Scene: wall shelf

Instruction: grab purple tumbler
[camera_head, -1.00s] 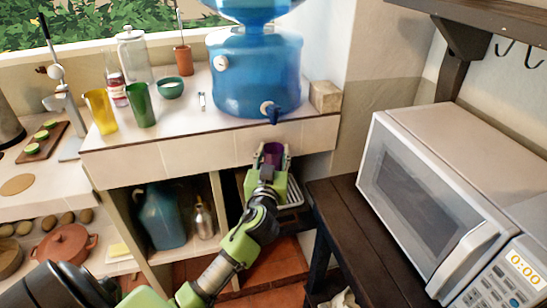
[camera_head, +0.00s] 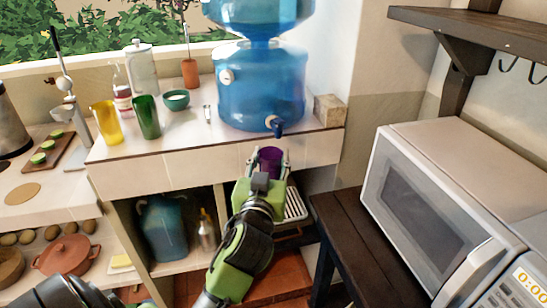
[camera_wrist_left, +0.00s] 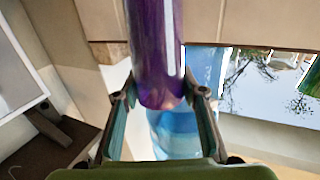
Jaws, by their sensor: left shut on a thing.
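The purple tumbler (camera_head: 269,160) is between the fingers of my left gripper (camera_head: 268,162), in front of the tiled counter front and below the blue water dispenser's tap. In the left wrist view the tumbler (camera_wrist_left: 158,50) stands out large between the two fingers of the left gripper (camera_wrist_left: 160,105), which is shut on it. The tumbler's lower part is hidden by the gripper in the head view. My right gripper is not in view.
The blue water dispenser (camera_head: 258,90) stands on the counter (camera_head: 190,135) above. A yellow tumbler (camera_head: 106,124), a green tumbler (camera_head: 147,118) and a green bowl (camera_head: 176,99) stand left. A microwave (camera_head: 430,200) sits on a dark table (camera_head: 345,222) at right. A wire rack (camera_head: 295,205) is below.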

